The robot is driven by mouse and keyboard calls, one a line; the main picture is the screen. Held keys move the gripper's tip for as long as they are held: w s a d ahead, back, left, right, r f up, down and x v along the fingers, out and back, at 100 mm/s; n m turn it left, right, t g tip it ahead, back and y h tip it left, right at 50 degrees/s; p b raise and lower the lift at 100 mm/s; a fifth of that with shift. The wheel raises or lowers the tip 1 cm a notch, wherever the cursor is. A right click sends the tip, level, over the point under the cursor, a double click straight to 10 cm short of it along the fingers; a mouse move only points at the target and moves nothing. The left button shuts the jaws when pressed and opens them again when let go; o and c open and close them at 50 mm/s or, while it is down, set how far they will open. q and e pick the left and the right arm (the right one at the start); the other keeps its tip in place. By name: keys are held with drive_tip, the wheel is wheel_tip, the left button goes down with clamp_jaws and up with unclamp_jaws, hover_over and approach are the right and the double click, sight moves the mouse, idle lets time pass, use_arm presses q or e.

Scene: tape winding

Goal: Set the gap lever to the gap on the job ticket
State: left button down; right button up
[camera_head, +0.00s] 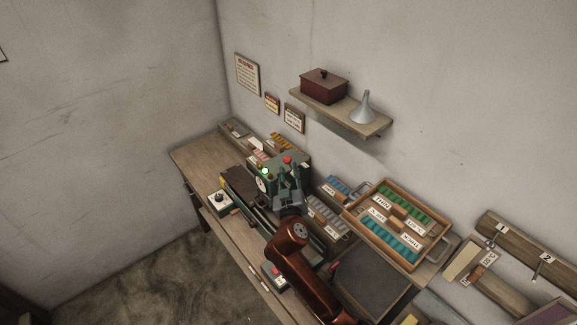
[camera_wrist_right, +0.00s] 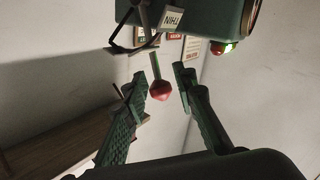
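The green machine (camera_head: 270,180) stands on the workbench, with a lit green lamp and a red knob on top. In the right wrist view its underside or side fills the top, with a label reading "THIN" (camera_wrist_right: 174,17) upside down. A lever with a red ball knob (camera_wrist_right: 160,91) shows there between the spread fingers of my right gripper (camera_wrist_right: 162,76), with clear space on both sides. In the head view my right gripper (camera_head: 288,194) is in front of the machine and hides part of it. Which wall or bench paper is the job ticket, I cannot tell. My left gripper is out of view.
A wooden tray (camera_head: 438,243) with green and teal pieces and labels lies on the bench to the right. A shelf (camera_head: 376,127) holds a dark red box and a funnel. Notices (camera_head: 247,74) hang on the wall. A small box with a black knob (camera_head: 219,201) sits left.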

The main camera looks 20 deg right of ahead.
drive_tip(key=v, duration=0.8)
drive_tip(key=shift+r, duration=0.1)
drive_tip(key=shift+c, duration=0.6)
